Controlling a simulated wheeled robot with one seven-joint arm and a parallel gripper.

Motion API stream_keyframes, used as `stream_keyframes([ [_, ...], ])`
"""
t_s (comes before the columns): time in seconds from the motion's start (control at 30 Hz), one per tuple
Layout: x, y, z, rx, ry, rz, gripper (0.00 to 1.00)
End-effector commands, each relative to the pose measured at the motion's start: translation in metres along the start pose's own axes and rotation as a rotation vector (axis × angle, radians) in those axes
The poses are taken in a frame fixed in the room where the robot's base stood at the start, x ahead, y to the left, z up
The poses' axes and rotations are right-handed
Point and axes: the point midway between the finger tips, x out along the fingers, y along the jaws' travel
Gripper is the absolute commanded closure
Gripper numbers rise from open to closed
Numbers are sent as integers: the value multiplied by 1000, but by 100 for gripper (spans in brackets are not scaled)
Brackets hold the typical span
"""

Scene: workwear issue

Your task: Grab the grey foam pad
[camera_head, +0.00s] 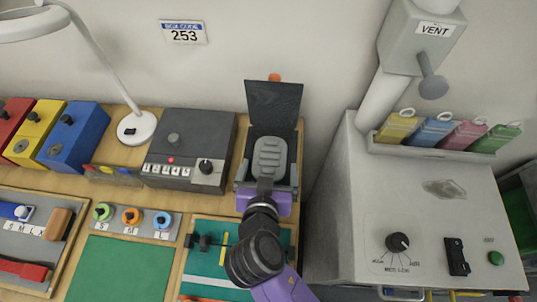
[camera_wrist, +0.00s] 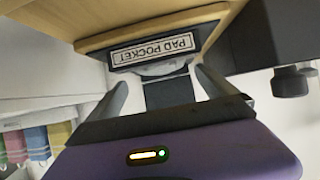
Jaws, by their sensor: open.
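The grey foam pad (camera_head: 270,157) looks ribbed and rounded, and stands in a dark box with its lid (camera_head: 274,105) raised behind it. In the wrist view, which is upside down, a light grey rounded edge of the pad (camera_wrist: 164,69) shows beside the PAD POCKET label (camera_wrist: 153,48). My gripper (camera_head: 268,178) is at the near side of the box. In the wrist view, my gripper's fingers (camera_wrist: 161,77) are apart, one to each side of the pad. I cannot tell whether they touch it. The pad's lower part is hidden.
A grey control box (camera_head: 186,150) stands left of the pad's box. A large grey cabinet (camera_head: 335,210) with a vent pipe is close on the right. A lamp (camera_head: 137,127) and coloured boxes (camera_head: 75,135) are further left. A green mat (camera_head: 115,270) lies in front.

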Motion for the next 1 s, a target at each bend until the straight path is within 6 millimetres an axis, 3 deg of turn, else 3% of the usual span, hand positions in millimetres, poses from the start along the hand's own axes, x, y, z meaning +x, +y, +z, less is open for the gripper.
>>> stream_keyframes([
  [0.3,40,-4,-2,-2,0,-1,4],
  [0.63,46,-4,-1,-1,0,-2,4],
  [0.9,46,-4,-1,-1,0,-2,57],
  [0.97,46,-4,-1,-1,0,-2,68],
  [1.0,46,-4,-1,-1,1,-2,69],
])
